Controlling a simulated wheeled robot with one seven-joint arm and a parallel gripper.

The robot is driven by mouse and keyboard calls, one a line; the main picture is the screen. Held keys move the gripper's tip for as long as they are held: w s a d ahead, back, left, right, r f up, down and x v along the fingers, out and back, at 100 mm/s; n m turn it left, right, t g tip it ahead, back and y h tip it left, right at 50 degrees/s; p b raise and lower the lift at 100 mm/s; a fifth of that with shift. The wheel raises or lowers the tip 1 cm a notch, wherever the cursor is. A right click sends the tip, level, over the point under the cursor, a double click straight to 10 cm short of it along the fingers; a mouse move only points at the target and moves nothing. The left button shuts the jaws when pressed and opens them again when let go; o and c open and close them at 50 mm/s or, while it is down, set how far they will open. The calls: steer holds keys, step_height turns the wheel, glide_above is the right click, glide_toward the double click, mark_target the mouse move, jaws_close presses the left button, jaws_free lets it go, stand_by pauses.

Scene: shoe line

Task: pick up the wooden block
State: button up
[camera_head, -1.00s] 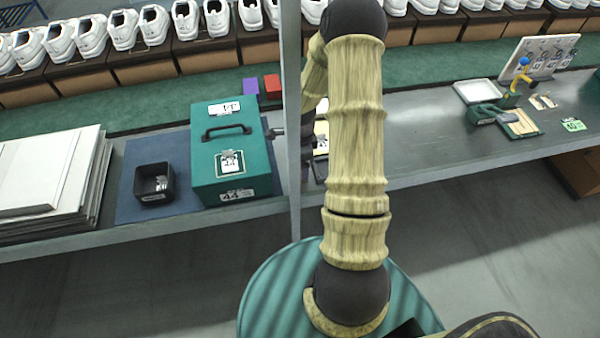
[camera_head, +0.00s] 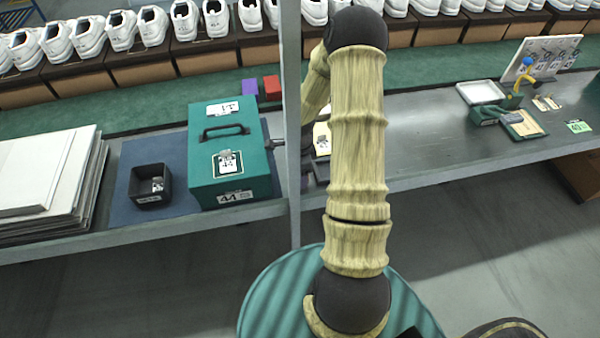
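I cannot make out a wooden block for certain in the head view. My gripper (camera_head: 274,143) is mostly hidden behind the grey post and my own arm. Only a small dark grey part of it shows, beside the right side of the green box (camera_head: 230,178). Whether its fingers are open or hold something is hidden. A pale tan item (camera_head: 321,138) with a dark mark shows partly between the post and my arm. Small wooden-coloured pieces (camera_head: 546,103) lie on the right part of the bench.
The grey post (camera_head: 291,100) rises in front of the bench. A black bin (camera_head: 150,186) and stacked boards (camera_head: 45,180) are left. Purple (camera_head: 250,87) and red (camera_head: 271,83) blocks lie behind the box. A white tray (camera_head: 480,92) is right; the bench between is clear.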

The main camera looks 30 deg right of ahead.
steer(key=c, duration=0.7)
steer(key=shift+o, duration=0.2)
steer(key=shift+r, duration=0.1)
steer(key=shift+d+r, duration=0.25)
steer(key=shift+r, duration=0.05)
step_height(320, 180, up, 6)
steer(key=shift+r, duration=0.1)
steer(key=s+d, duration=0.1)
steer(key=d, duration=0.5)
steer(key=s+d+b, duration=0.1)
steer(key=s+d, duration=0.1)
steer(key=d, duration=0.4)
steer(key=s+d+b, duration=0.1)
steer(key=s+d, duration=0.1)
steer(key=d, duration=0.4)
steer(key=shift+s+d, duration=0.25)
steer(key=shift+d, duration=0.15)
